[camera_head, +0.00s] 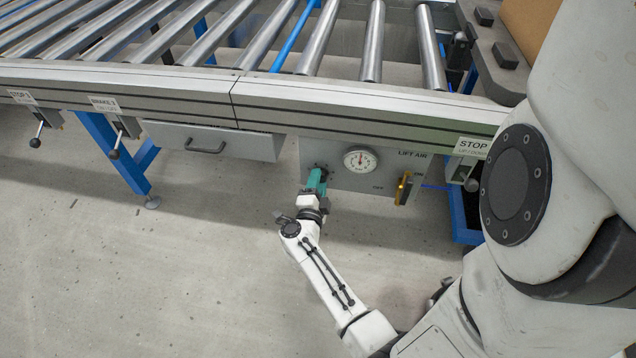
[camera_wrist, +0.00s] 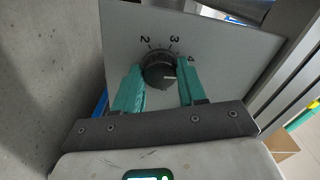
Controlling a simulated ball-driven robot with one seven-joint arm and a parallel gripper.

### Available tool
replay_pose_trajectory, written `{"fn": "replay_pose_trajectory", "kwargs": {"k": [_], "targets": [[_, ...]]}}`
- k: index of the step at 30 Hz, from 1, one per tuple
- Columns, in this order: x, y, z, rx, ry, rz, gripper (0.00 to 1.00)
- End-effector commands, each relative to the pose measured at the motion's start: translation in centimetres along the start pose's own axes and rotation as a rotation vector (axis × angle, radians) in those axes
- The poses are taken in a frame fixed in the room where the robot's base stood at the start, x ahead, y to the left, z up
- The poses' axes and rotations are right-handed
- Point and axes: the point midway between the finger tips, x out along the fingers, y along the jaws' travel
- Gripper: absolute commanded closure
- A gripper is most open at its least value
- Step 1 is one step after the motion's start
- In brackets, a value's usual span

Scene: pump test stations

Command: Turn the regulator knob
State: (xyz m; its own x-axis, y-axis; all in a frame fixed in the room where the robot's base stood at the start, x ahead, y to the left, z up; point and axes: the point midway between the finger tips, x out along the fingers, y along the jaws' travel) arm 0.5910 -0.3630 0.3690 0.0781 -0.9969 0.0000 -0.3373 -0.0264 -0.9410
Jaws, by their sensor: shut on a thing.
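The regulator knob (camera_wrist: 158,68) is a dark round knob on a grey plate, with the numbers 2, 3 and 4 around it in the wrist view. Its white pointer line lies toward the right, a little below the 4. My gripper (camera_wrist: 161,78) has its two green fingers on either side of the knob, shut on it. In the head view my gripper (camera_head: 317,181) reaches the left part of the grey panel (camera_head: 345,183) under the conveyor, and the knob there is mostly hidden behind it.
A round gauge (camera_head: 360,160) with a red needle pointing nearly up sits right of my gripper. A yellow lever (camera_head: 404,188) stands further right by ON and OFF labels. A drawer (camera_head: 212,142) is to the left, beneath the roller conveyor (camera_head: 290,40). The floor below is clear.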

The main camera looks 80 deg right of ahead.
Motion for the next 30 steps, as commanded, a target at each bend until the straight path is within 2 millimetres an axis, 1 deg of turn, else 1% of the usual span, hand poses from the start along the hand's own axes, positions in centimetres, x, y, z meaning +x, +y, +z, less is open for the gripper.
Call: {"fn": "replay_pose_trajectory", "kwargs": {"k": [6,15,21,30], "targets": [[-0.08,-0.08,0.12,0.196,-0.004,-0.002,0.9],[-0.1,-0.06,0.08,0.405,-0.002,0.0,0.9],[-0.07,-0.05,0.02,0.487,-0.001,0.0,0.9],[-0.08,-0.07,0.0,0.53,-0.001,0.0,0.9]]}}
